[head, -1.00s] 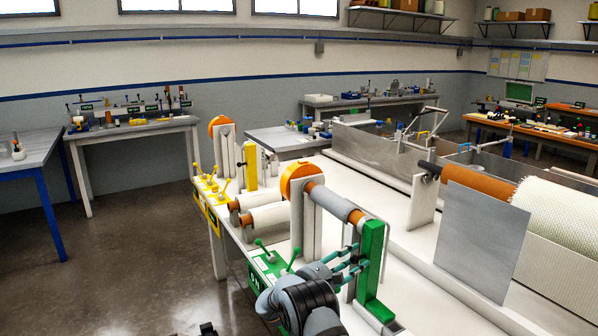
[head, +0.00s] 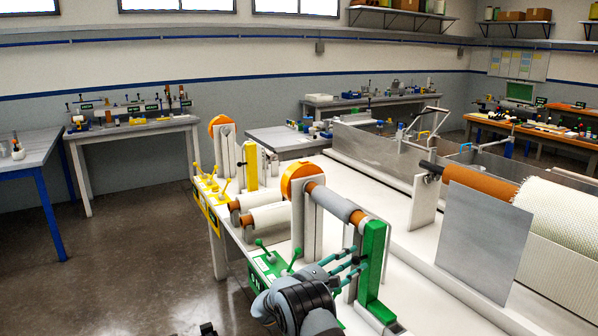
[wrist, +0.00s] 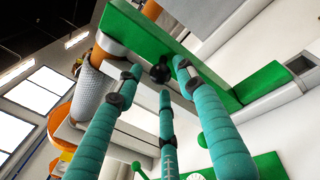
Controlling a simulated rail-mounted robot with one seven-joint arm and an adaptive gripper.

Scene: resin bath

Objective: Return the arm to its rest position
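My gripper (head: 348,262) has several teal ribbed fingers and is at the lower middle of the head view, beside the green upright post (head: 372,262). In the wrist view the fingers (wrist: 160,78) are spread, with a gap between their tips, and nothing is held. A small black knob (wrist: 160,73) on the post's side shows between and beyond the fingertips. I cannot tell whether any fingertip touches it. My arm's dark grey wrist comes up from the bottom edge of the head view.
A green lever panel (head: 268,264) stands just left of my gripper. A grey roller (head: 335,204) runs from the orange disc (head: 298,184) to the post. A metal plate (head: 477,240) stands to the right. Open floor (head: 140,265) lies left of the white bench.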

